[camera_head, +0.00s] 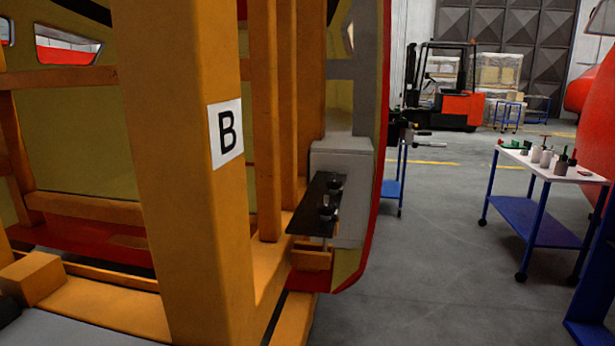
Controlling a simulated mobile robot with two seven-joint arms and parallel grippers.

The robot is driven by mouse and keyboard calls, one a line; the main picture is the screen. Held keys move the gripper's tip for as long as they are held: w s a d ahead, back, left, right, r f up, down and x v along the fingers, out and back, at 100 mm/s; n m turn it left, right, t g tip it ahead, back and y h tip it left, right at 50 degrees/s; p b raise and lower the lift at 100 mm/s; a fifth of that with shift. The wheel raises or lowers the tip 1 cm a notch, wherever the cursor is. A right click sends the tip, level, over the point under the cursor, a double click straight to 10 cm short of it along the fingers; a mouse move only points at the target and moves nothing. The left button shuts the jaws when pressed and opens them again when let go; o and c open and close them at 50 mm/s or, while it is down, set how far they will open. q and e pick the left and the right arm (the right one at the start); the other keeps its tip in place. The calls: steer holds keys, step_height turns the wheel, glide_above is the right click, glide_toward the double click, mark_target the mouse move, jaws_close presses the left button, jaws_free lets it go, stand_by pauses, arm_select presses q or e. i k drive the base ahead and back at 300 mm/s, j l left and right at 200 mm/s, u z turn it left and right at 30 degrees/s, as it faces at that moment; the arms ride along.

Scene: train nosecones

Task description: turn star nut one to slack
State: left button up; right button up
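Two dark knobs, which look like star nuts, stand on a black plate (305,218) fixed beside a grey block (350,160) at the end of the orange frame. One star nut (334,186) is farther back; the other star nut (327,213) is nearer. I cannot tell which is number one, and their lobes are too small to make out. A thin rod shows under the plate's near end. Neither of my grippers is in view.
A thick orange post (190,200) marked B stands close in front, left of the plate. Grey floor (425,270) is open to the right. A blue trolley (535,220) with bottles and tools stands there, and a forklift (450,95) is behind.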

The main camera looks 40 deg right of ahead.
mark_target(333, 186)
steer(key=i+l+u, duration=0.1)
steer(key=l+u, duration=0.2)
steer(key=l, duration=0.45)
steer(key=l+u, duration=0.25)
steer(key=l, duration=0.5)
steer(key=l+u, duration=0.1)
steer(key=l, duration=1.1)
steer(key=k+l+u, duration=0.1)
steer(key=l, duration=1.1)
